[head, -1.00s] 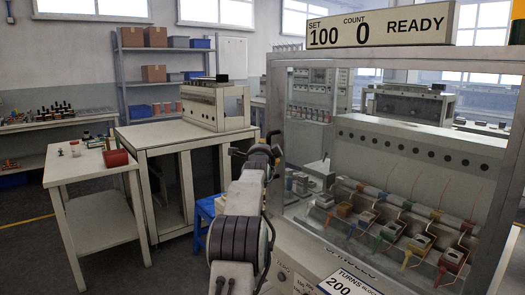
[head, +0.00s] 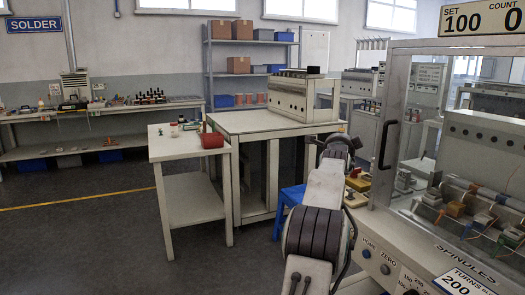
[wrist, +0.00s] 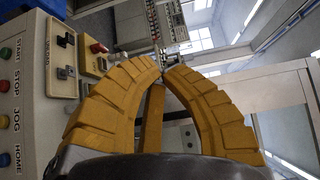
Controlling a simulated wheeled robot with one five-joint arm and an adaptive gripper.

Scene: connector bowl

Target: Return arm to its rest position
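My gripper (wrist: 163,74) shows in the wrist view with two ribbed yellow fingers that curve inward. Their tips meet or nearly meet, and I see nothing held between them. In the head view my arm rises from the bottom centre, with dark bands on its lower link and a dark joint at its upper end. The gripper fingers cannot be made out clearly there. The arm stands just left of the glass-fronted machine (head: 410,50).
The machine's labelled button panel (wrist: 28,100) is close at left in the wrist view, near a red button (wrist: 97,48). A white table (head: 185,150) with a red bin (head: 212,140) and a bench (head: 250,122) stand left of the arm. Open floor lies at far left.

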